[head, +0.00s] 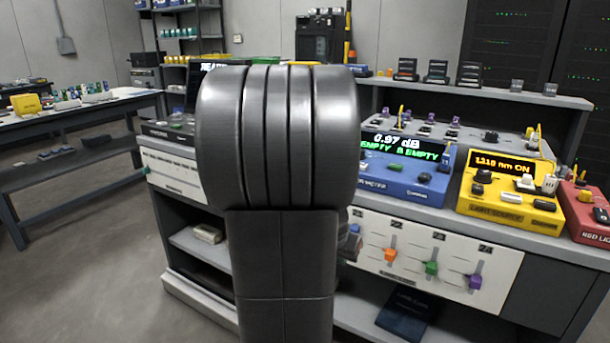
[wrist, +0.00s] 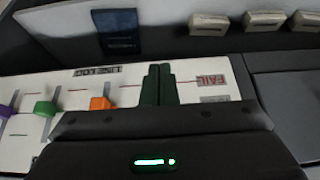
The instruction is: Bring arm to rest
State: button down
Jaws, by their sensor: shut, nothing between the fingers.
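My arm fills the middle of the head view and hides the centre of the workbench (head: 545,93). My gripper does not show in the head view. In the wrist view my gripper (wrist: 159,84) shows two dark green fingers side by side, shut with nothing between them. They lie in the picture over the white slider panel (wrist: 70,95), between the orange slider (wrist: 100,103) and a red FAIL label (wrist: 212,80). I cannot tell how far the fingertips are from the panel.
The head view shows a blue power meter (head: 400,182), a yellow light source (head: 508,215) and a red unit (head: 588,225) on the bench. The panel below holds orange, green and purple sliders. A side table (head: 80,115) stands at left. Open floor (head: 90,260) lies at lower left.

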jog(key=w+d+p, duration=0.1)
jog(key=w+d, duration=0.1)
jog(key=w, duration=0.1)
jog(key=w+d+p, duration=0.1)
jog(key=shift+w+r+p, duration=0.1)
jog(key=shift+w+p, duration=0.1)
jog(key=shift+p, duration=0.15)
